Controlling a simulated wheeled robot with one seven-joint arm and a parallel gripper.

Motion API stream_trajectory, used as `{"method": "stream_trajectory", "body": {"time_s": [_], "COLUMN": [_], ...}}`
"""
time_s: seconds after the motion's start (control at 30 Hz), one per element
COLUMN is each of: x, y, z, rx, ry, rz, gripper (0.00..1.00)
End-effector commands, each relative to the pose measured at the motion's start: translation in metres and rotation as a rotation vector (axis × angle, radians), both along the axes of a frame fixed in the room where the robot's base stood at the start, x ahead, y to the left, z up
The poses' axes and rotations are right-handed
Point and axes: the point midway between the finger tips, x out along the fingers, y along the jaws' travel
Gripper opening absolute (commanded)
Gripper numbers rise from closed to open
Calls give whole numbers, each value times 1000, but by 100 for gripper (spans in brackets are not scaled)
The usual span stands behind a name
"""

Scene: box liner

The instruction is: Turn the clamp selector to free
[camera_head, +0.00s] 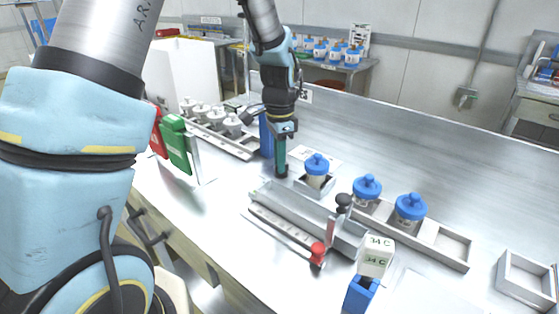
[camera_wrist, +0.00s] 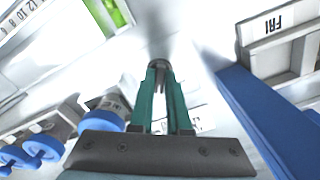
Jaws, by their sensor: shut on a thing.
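My gripper (camera_head: 281,172) points down just beyond the far left end of a grey metal channel fixture (camera_head: 282,226). In the wrist view its green fingers (camera_wrist: 160,72) are close together, shut on a small dark grey round knob (camera_wrist: 158,63) at their tips. The knob is mostly hidden by the fingers; no marking on it can be read, so I cannot tell its setting or confirm that it is the clamp selector. The fixture has a red-knobbed lever (camera_head: 317,250) at its front and a black-knobbed lever (camera_head: 343,200) at its right end.
Blue-lidded jars (camera_head: 367,187) stand in trays right of my gripper. A blue upright block (camera_head: 266,135) is close behind it and crosses the wrist view (camera_wrist: 255,110). A box marked 34 C (camera_head: 376,256) stands at the front. Green and red panels (camera_head: 175,145) stand left.

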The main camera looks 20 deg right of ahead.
Motion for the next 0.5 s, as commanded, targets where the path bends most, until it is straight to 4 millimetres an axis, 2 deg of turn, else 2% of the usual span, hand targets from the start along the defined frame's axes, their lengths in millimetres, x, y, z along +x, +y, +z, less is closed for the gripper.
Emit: {"method": "stream_trajectory", "body": {"time_s": [0.27,0.5], "x": [0,-1], "y": [0,0], "z": [0,0], "rx": [0,1], "ry": [1,0], "rz": [8,87], "gripper": [0,0]}}
